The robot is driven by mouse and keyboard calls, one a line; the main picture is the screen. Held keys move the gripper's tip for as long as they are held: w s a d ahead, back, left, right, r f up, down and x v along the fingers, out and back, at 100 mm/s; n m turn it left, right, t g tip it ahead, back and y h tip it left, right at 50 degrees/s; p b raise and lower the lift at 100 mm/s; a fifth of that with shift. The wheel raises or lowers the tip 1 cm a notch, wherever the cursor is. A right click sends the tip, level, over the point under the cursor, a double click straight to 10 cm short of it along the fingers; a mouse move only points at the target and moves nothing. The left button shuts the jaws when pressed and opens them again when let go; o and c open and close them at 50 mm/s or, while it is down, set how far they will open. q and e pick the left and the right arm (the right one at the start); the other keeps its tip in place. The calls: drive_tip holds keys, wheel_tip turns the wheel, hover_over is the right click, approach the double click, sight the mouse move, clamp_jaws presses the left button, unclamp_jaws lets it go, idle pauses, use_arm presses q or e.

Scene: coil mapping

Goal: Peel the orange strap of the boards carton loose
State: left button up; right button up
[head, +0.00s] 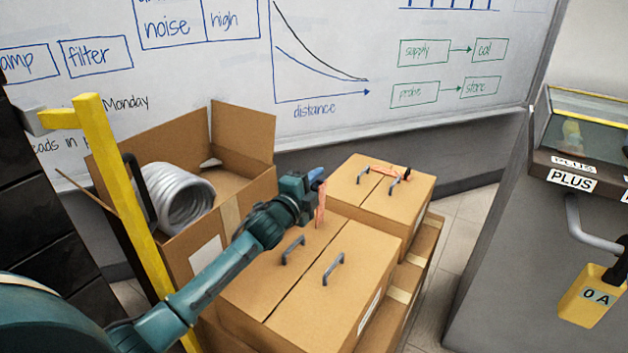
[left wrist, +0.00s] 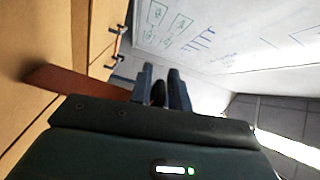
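The front closed carton (head: 245,285) has two grey handles and a dark lid seam. An orange strap (head: 320,205) stands up from the far part of its lid to my left gripper (head: 318,180). In the left wrist view the strap (left wrist: 75,82) runs from the carton side to the fingers (left wrist: 160,88). The fingers look closed on its end, with a small dark gap between them. Behind it, a second closed carton (head: 350,185) carries another orange strap (head: 383,168), lying across its lid. I cannot read which carton is the boards one. My right gripper is out of view.
An open carton (head: 245,130) with a grey coil (head: 180,197) stands at left, behind a yellow post (head: 125,200). A whiteboard (head: 430,60) closes the back. A grey machine (head: 510,230) stands at right, with a strip of floor (head: 440,300) before it.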

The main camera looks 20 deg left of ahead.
use_arm(q)
drive_tip(key=shift+o, duration=1.2)
drive_tip(key=shift+a, duration=0.1)
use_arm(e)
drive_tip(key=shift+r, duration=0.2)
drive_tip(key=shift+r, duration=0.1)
use_arm(q)
drive_tip(key=shift+s, duration=0.4)
drive_tip(key=s+a+p, duration=0.1)
drive_tip(key=s+p, duration=0.2)
drive_tip(key=s, duration=0.9)
drive_tip(key=shift+s+a, duration=0.15)
drive_tip(key=shift+a, duration=0.05)
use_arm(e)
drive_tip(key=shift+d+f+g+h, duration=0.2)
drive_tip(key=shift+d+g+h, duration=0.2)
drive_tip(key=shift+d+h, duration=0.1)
use_arm(q)
drive_tip(key=shift+f, duration=0.1)
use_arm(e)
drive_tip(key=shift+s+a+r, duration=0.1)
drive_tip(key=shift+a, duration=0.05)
